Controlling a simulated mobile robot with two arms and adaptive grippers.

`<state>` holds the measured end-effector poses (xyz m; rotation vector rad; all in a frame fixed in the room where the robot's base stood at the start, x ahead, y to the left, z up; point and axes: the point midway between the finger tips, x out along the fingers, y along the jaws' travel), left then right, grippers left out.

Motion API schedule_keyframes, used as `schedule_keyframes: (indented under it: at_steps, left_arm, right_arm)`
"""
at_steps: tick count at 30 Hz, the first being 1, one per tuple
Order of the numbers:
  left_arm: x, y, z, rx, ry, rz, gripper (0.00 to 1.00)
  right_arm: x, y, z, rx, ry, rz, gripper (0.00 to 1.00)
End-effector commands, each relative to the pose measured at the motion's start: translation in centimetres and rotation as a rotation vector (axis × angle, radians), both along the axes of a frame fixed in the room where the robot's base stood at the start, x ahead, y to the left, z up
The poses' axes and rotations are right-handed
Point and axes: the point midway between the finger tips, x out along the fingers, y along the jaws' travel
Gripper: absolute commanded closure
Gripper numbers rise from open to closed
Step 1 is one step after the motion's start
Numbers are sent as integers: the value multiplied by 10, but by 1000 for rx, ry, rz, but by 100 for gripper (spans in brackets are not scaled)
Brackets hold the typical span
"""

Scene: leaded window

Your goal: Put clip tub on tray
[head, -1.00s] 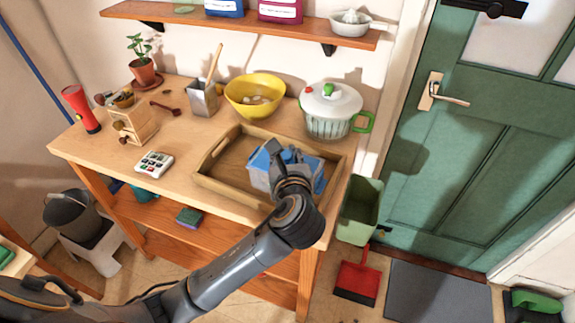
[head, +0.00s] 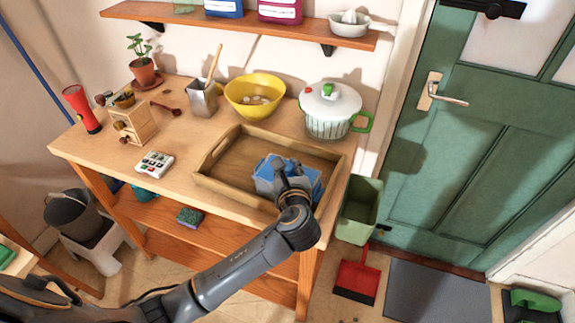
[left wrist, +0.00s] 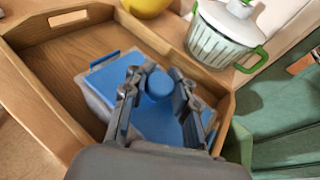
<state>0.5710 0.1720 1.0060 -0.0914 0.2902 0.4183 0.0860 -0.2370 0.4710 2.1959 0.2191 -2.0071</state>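The clip tub (head: 270,176) has a blue lid and stands inside the wooden tray (head: 218,178), toward its right front part. In the left wrist view the tub's blue lid (left wrist: 106,78) has a round blue knob on top. My left gripper (head: 292,172) is above the tub. In the left wrist view its two fingers (left wrist: 160,86) are on either side of the knob and appear closed on it. The gripper hides part of the lid, and the tub's underside is hidden. My right gripper is not in view.
A white and green pot (head: 330,110) stands behind the tray, beside a yellow bowl (head: 255,95). The tray's left part is bare. A green bin (head: 360,210) stands right of the bench.

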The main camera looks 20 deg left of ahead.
Motion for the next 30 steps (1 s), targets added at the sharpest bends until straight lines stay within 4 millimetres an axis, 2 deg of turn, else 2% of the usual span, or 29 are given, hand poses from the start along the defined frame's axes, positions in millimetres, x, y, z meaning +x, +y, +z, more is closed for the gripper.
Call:
schedule_keyframes:
  at_steps: [1, 3, 14, 16, 30]
  left_arm:
    - [0, 0, 0, 0, 1, 0, 65]
    - [0, 0, 0, 0, 1, 0, 51]
    - [0, 0, 3, -1, 0, 0, 50]
    - [-6, -3, 4, -2, 0, -2, 50]
    - [-86, -39, 31, -3, 1, -1, 50]
  right_arm:
    - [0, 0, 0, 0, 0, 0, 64]
    - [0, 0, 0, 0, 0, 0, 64]
    - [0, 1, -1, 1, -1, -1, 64]
    - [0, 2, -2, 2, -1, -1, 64]
    - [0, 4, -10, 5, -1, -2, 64]
